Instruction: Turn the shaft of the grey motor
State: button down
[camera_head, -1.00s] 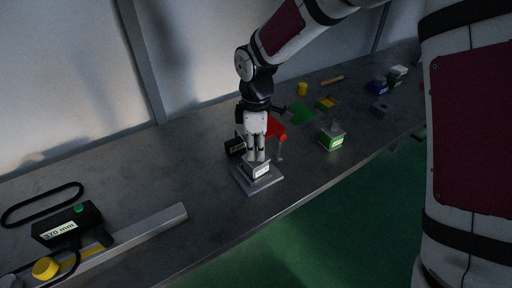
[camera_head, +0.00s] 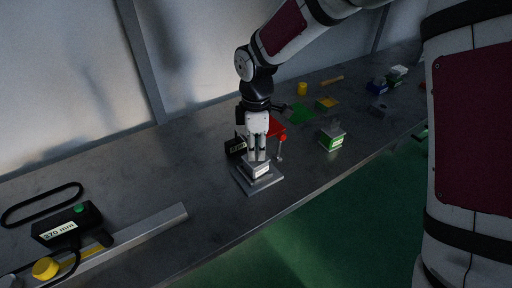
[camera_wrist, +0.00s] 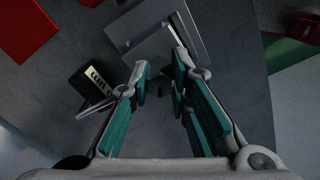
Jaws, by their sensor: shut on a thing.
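The grey motor (camera_head: 261,169) is a small block with a white label, standing on a flat square grey plate (camera_head: 246,186) on the bench. My gripper (camera_head: 258,158) points straight down over it, its fingertips at the top of the motor. The fingers are close together and shut on the motor's shaft, which they hide in the head view. In the wrist view my gripper (camera_wrist: 164,76) shows two teal-padded fingers with a narrow gap. The grey plate (camera_wrist: 187,32) lies beyond the tips there; the shaft itself is too dark to make out.
A black labelled box (camera_head: 235,146) and a red thing (camera_head: 277,128) stand close behind the gripper. A grey block with a green label (camera_head: 331,138) is to the right. A grey bar (camera_head: 150,225) and a black "370 mm" device (camera_head: 66,227) lie front left. The bench front edge is near.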

aim_at(256, 146)
jog(key=c, duration=1.5)
grip_release()
notch_tip(256, 146, up, 12)
